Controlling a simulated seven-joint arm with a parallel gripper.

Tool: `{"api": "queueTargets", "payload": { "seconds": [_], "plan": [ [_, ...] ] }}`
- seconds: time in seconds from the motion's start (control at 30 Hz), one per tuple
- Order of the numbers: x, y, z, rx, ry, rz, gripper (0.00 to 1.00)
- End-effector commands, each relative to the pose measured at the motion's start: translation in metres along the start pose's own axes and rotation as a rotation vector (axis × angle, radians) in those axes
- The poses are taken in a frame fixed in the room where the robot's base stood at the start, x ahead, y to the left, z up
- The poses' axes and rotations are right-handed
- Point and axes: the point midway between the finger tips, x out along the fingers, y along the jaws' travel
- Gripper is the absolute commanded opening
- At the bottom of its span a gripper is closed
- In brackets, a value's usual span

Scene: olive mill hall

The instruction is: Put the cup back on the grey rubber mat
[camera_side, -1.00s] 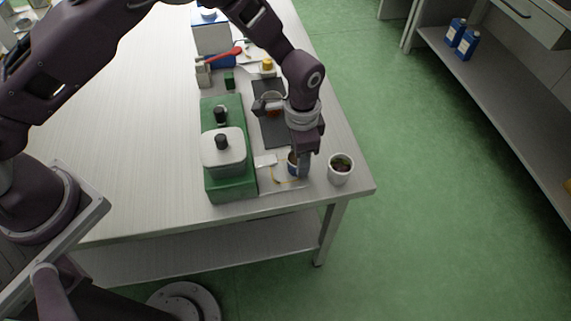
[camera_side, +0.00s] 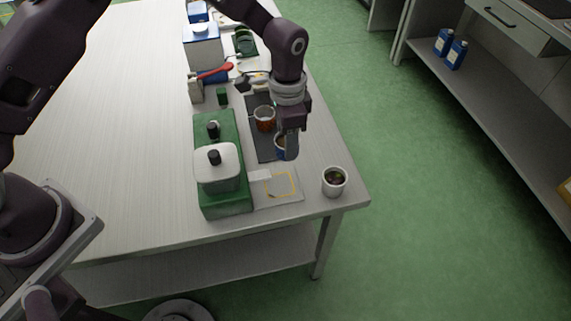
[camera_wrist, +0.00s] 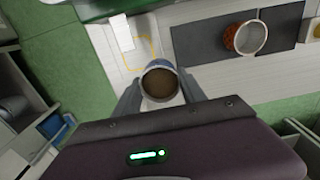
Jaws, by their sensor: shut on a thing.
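My gripper (camera_side: 288,152) is shut on a blue cup (camera_side: 279,145), mostly hidden behind the fingers in the side view. In the wrist view the cup (camera_wrist: 160,84) is between my fingertips (camera_wrist: 160,92), its round opening toward the camera and its inside brown. The dark grey mat (camera_side: 266,150) lies on the table, and the cup appears over its near end in the side view. In the wrist view the cup appears just off the corner of the mat (camera_wrist: 200,42). I cannot tell its height above the table.
An orange-brown cup (camera_side: 264,120) stands on the mat, behind the held cup. A pale plate with a yellow square outline (camera_side: 282,187) lies nearer the front edge. A white pot with dark contents (camera_side: 334,183) stands at the corner. A green machine (camera_side: 227,200) stands left.

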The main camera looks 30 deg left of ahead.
Motion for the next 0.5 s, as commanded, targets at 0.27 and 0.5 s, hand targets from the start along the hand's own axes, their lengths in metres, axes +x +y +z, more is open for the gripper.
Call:
{"api": "queueTargets", "payload": {
  "seconds": [0.27, 0.5],
  "plan": [
    [0.007, -0.073, 0.018, -0.001, -0.001, 0.001, 0.17],
    [0.036, -0.075, 0.019, 0.001, -0.003, 0.002, 0.17]
  ]
}}
